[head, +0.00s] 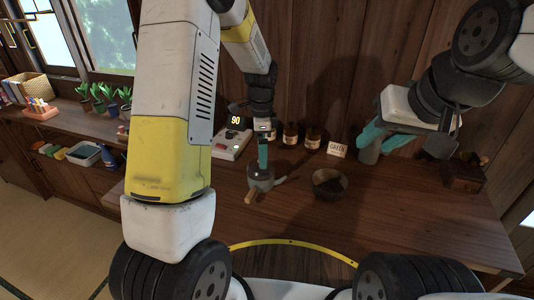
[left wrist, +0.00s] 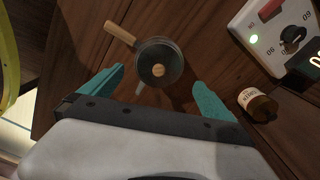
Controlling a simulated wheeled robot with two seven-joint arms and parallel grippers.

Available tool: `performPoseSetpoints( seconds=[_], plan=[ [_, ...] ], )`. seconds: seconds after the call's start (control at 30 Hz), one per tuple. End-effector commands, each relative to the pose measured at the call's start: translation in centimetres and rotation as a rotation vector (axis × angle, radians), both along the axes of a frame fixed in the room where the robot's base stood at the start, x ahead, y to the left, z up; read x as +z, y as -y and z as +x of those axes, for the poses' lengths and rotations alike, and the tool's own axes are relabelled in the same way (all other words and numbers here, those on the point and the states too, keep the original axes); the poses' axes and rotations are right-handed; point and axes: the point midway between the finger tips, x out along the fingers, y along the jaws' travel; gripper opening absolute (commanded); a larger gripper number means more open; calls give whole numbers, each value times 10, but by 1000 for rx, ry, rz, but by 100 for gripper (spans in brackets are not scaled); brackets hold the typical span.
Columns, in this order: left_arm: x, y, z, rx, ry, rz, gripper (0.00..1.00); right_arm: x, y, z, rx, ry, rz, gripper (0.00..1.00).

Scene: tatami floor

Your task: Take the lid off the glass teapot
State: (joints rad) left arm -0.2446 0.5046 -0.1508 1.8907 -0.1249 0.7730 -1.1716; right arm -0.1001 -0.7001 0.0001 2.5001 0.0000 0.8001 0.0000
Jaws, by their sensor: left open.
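The glass teapot (head: 261,180) stands on the wooden counter, with a wooden side handle (head: 251,197). In the left wrist view the teapot (left wrist: 172,48) is seen from above, its dark round lid (left wrist: 150,58) on, with a wooden knob (left wrist: 158,70) in the middle. My left gripper (head: 263,157) is above the teapot, pointing down; in the left wrist view its teal fingers (left wrist: 157,92) are spread wide with nothing between them, and the teapot appears beyond them.
A dark bowl (head: 329,184) stands right of the teapot. A white device (head: 230,145) with a dial and a display reading 90 is at the left. Brown bottles (head: 312,137) and a label card (head: 337,150) stand along the back wall. The counter's front right is clear.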

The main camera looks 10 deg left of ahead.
Motion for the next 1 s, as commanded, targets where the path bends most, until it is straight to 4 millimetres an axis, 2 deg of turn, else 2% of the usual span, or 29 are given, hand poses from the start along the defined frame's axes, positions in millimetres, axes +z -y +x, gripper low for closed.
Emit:
performPoseSetpoints(
  seconds=[0.33,0.47,0.67,0.97,1.0],
  plan=[
    [-48,-2,-3,1,-2,0,100,0,0,0,0,0,0,36],
    [-55,-3,-3,3,-1,0,100,0,0,0,0,0,0,36],
    [-55,-3,-3,3,0,-1,100,0,0,0,0,0,0,36],
    [-55,-3,-3,3,0,-1,43,0,0,0,0,0,0,36],
    [-55,-3,-3,3,0,-1,42,0,0,0,0,0,0,36]
  ],
)
